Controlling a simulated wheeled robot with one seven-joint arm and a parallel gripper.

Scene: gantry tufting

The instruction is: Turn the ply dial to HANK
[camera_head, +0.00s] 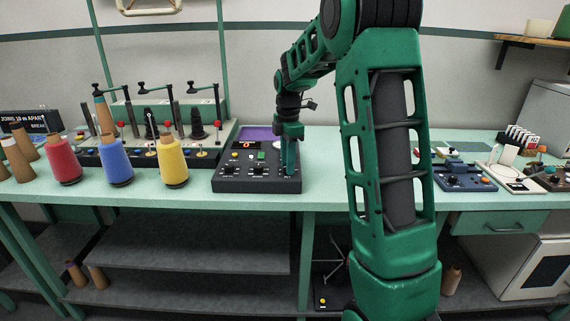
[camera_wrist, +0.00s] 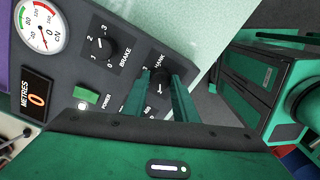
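The dark control box (camera_head: 230,180) stands on the bench and carries several dials. In the wrist view, the ply dial (camera_wrist: 160,78) is a black knob with the label HANK beside its upper end and another, partly hidden label below. My gripper (camera_head: 290,172) points down at the right part of the box. In the wrist view, its two green fingers (camera_wrist: 161,85) are apart, one on each side of the ply dial. I cannot tell whether they press on it. The dial's pointer is hard to make out between the fingers.
The BRAKE dial (camera_wrist: 101,48) sits close by on the same panel, with a round gauge (camera_wrist: 43,27), a METRES display (camera_wrist: 37,100) and a green POWER switch (camera_wrist: 86,95). Red, blue and yellow yarn cones (camera_head: 173,164) stand left of the box.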

